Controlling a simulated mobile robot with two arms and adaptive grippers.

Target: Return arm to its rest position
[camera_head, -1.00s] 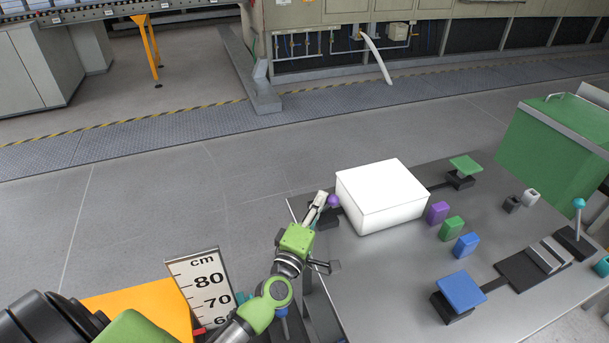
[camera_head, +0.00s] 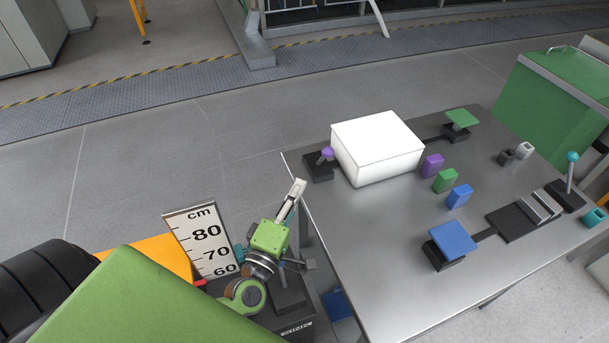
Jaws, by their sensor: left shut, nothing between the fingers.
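My left gripper (camera_head: 297,188) is in the lower middle of the head view, just off the left edge of the grey table (camera_head: 360,240). Its fingers are shut with nothing between them. It is apart from the joystick with the purple ball knob (camera_head: 326,153), which stands on a black base at the table's far left corner. My left arm is folded low, beside the ruler plate. My right gripper is not in view.
On the table are a white box (camera_head: 377,146), purple (camera_head: 432,165), green (camera_head: 445,181) and blue (camera_head: 459,196) blocks, a blue pad (camera_head: 452,238), a green pad (camera_head: 462,118) and a teal-knobbed lever (camera_head: 571,170). A green case (camera_head: 555,100) stands at right. The floor behind is clear.

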